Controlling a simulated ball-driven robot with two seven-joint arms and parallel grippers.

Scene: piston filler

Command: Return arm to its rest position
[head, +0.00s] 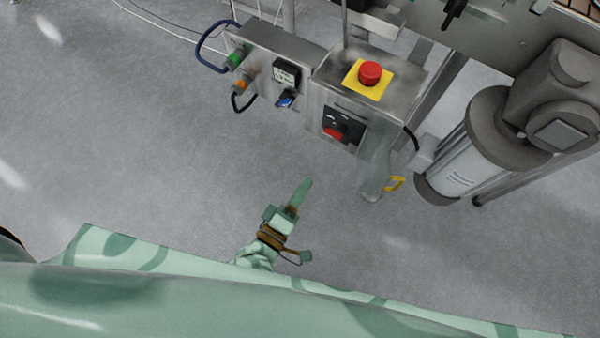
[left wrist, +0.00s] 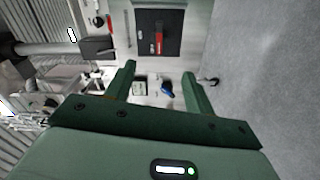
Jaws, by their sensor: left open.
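My left gripper (head: 303,192) is in the lower middle of the head view, over the grey floor and below the control boxes. In the left wrist view its two green fingers (left wrist: 158,78) stand apart with nothing between them. The gripper is apart from the boxes. The red rotary switch (left wrist: 158,42) on its black plate shows beyond the fingers, and it also shows in the head view (head: 334,133). A blue knob (left wrist: 167,88) lies in line with the gap between the fingers, farther off. My right gripper is not in view.
The control box (head: 335,85) carries a red emergency button (head: 370,72) on a yellow plate. A smaller box (head: 262,45) has green and orange connectors and looped cables. A large motor (head: 465,145) stands at the right. Grey floor (head: 120,140) at left is clear.

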